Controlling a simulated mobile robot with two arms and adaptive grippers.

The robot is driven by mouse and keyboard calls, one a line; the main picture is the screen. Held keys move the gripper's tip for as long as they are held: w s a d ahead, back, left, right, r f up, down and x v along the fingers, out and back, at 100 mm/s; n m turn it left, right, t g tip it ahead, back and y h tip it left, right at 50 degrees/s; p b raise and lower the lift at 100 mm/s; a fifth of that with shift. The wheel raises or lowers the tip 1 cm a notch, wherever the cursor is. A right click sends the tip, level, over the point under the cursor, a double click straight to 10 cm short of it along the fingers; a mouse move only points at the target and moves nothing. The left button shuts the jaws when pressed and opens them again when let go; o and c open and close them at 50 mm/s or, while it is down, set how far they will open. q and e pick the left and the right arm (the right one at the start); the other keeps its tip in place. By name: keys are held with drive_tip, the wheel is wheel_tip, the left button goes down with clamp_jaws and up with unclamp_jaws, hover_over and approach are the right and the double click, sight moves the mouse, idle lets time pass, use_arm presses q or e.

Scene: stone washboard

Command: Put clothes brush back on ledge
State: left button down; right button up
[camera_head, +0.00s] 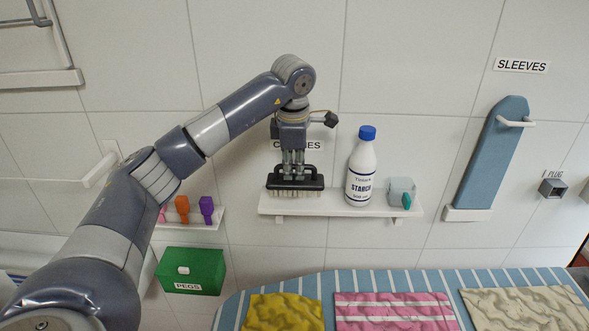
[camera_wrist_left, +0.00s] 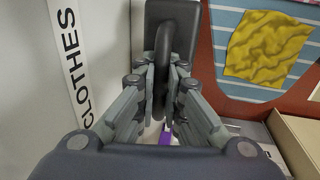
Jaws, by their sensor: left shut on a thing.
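The clothes brush (camera_head: 295,181) has a black back and handle and pale bristles pointing down. It is at the left end of the white wall ledge (camera_head: 340,207), with its bristles at or just above the surface; I cannot tell whether they touch. My left gripper (camera_head: 293,170) comes from above and is shut on the brush's handle. In the left wrist view the dark brush (camera_wrist_left: 172,14) lies beyond the fingers, and its looped handle is between them (camera_wrist_left: 165,85). A CLOTHES label (camera_wrist_left: 72,60) is on the wall beside it. My right gripper is not in view.
A starch bottle (camera_head: 361,170) with a blue cap and a clear container (camera_head: 401,192) stand on the ledge to the right. Several pegs (camera_head: 183,209) and a green PEGS box (camera_head: 190,270) are at left. An ironing board (camera_head: 328,281) with folded cloths is below.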

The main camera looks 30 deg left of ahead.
sight(294, 174)
use_arm(q)
drive_tip(key=shift+w+a+f, duration=0.1)
drive_tip(key=shift+w+a, duration=0.2)
drive_tip(key=shift+w, duration=0.2)
drive_tip(key=shift+w+a+f, duration=0.1)
drive_tip(key=shift+w+a, duration=0.15)
drive_tip(key=shift+w, duration=0.25)
wheel_tip(294, 174, down, 2)
drive_tip(key=shift+s+f+p, duration=0.1)
drive_tip(key=shift+f+p, duration=0.1)
drive_tip(key=shift+p, duration=0.9)
drive_tip(key=shift+f, duration=0.45)
drive_tip(key=shift+f, duration=0.1)
drive_tip(key=c, duration=1.7)
unclamp_jaws()
drive_tip(key=shift+f, duration=0.1)
drive_tip(key=r, duration=0.3)
drive_tip(key=s+r+b, duration=0.1)
drive_tip(key=r, duration=0.3)
drive_tip(key=d+r+b, duration=0.1)
drive_tip(key=r, duration=0.3)
drive_tip(key=shift+s+d+r, duration=0.1)
drive_tip(key=shift+s, duration=0.25)
drive_tip(key=shift+s+r, duration=0.1)
drive_tip(key=shift+r, duration=0.4)
